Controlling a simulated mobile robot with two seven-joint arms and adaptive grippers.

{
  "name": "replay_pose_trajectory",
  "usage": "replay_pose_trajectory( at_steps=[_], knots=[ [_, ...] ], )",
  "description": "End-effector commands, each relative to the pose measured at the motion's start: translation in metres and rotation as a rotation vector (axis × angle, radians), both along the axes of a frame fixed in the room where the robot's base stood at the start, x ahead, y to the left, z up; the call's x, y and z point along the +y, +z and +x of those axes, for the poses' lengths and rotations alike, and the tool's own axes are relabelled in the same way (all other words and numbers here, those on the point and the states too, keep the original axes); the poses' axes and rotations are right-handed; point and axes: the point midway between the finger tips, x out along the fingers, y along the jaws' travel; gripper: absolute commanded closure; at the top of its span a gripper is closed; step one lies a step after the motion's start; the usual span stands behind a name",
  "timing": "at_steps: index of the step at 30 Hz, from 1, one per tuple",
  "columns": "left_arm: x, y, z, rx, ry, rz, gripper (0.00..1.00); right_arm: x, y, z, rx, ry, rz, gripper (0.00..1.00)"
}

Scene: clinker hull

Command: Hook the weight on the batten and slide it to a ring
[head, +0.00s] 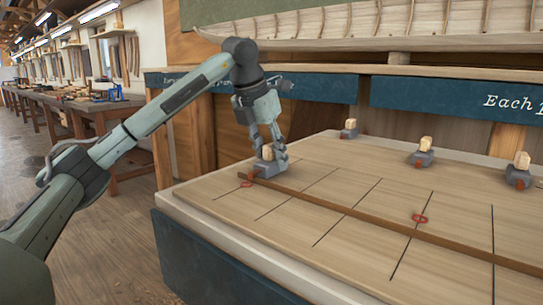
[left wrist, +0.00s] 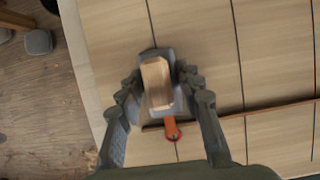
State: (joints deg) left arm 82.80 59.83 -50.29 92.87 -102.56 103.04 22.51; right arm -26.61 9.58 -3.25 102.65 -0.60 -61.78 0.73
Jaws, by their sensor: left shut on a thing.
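A grey weight with a pale wooden block on top (head: 268,167) is at the left end of the thin brown batten (head: 340,207) on the board. My left gripper (head: 270,148) is shut on this weight from above. In the left wrist view the wooden block (left wrist: 157,83) is between the fingers, and the weight's orange hook (left wrist: 171,129) reaches over the batten (left wrist: 240,113) near its end. Whether the hook touches it I cannot tell. My right gripper is out of view.
Three more weights stand on the far side of the board: one at the back (head: 349,129), one in the middle (head: 422,158), one at the right (head: 518,178). Black lines cross the pale board (head: 330,185). The board in front of the batten is clear.

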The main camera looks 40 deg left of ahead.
Motion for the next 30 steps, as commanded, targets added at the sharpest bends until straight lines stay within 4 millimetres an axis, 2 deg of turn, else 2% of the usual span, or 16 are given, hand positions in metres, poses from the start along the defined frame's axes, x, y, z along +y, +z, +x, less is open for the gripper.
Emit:
replay_pose_trajectory(
  at_steps=[8, 21, 30],
  knots=[
    [0.000, 0.002, 0.000, -0.005, 0.001, -0.001, 1.00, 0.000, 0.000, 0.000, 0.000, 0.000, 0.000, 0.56],
    [0.002, 0.002, -0.017, -0.005, 0.001, -0.002, 1.00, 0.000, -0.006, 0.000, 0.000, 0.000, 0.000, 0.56],
    [0.002, 0.002, -0.018, -0.005, 0.001, -0.002, 1.00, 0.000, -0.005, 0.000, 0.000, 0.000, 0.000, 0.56]
  ],
)
